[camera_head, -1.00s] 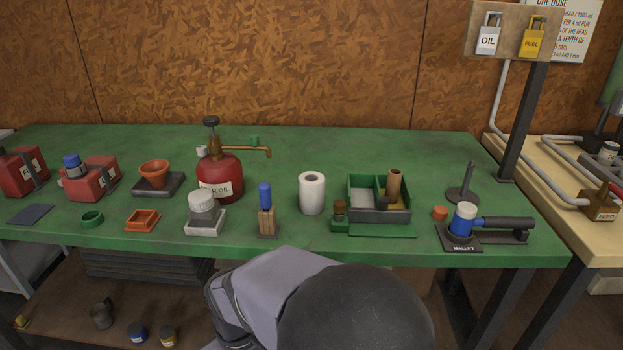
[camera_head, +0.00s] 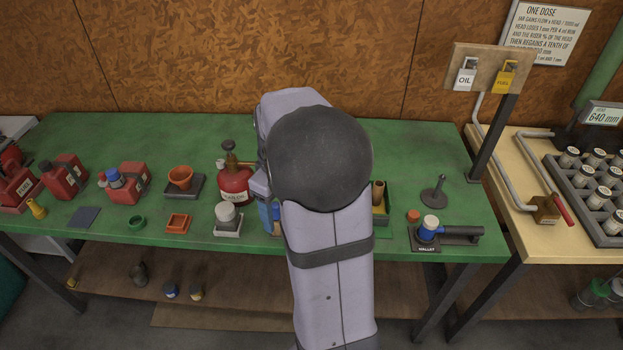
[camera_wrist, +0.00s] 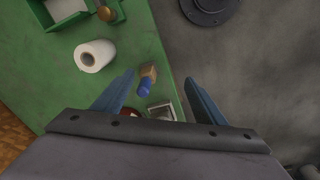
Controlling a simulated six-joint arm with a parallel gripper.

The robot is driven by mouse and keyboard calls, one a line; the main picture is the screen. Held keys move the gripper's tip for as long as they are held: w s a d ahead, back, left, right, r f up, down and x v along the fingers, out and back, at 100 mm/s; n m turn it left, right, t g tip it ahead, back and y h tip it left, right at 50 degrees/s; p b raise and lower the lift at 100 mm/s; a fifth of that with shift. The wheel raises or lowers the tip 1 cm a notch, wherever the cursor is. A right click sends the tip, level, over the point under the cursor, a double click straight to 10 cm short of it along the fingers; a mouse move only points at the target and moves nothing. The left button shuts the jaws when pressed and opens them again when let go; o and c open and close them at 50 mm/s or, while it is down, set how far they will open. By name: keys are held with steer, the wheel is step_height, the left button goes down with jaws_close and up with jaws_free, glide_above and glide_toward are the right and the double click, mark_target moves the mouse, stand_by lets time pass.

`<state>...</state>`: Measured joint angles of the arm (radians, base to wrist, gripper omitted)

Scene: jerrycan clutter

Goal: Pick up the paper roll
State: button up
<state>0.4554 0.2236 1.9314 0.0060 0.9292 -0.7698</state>
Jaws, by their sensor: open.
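The white paper roll (camera_wrist: 96,55) is on the green bench (camera_wrist: 140,45), in the upper left of the wrist view, with its open core visible. My gripper (camera_wrist: 158,76) is open, its two blue fingers spread apart and nothing held between them. The roll lies outside the fingers, beyond the left one and apart from it. In the head view my arm covers the place of the roll, so the roll is hidden there.
A blue-and-wood brush (camera_wrist: 147,80) shows between the fingers, near the left one. A green tray (camera_wrist: 53,24) is near the roll. The red oil can (camera_head: 235,183) and a lidded jar (camera_head: 228,217) stand left of my arm. The mallet (camera_head: 430,229) is right.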

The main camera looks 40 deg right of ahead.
steer(key=w+d+f+m+t+p, duration=0.1)
steer(key=w+d+m+p, duration=0.25)
steer(key=d+m, duration=0.7)
steer(key=shift+w+d+f+n+h+p, duration=0.1)
steer(key=shift+w+d+f+n+p, duration=0.35)
steer(key=shift+f, duration=0.8)
steer(key=shift+d+f+n+h+p, duration=0.1)
steer(key=shift+d+f+n+p, duration=0.15)
steer(key=shift+d+f+p, duration=0.7)
steer(key=shift+w+d+f+n+h+p, duration=0.1)
steer(key=shift+w+d+f+n, duration=0.2)
steer(key=shift+f, duration=1.25)
steer(key=c, duration=1.2)
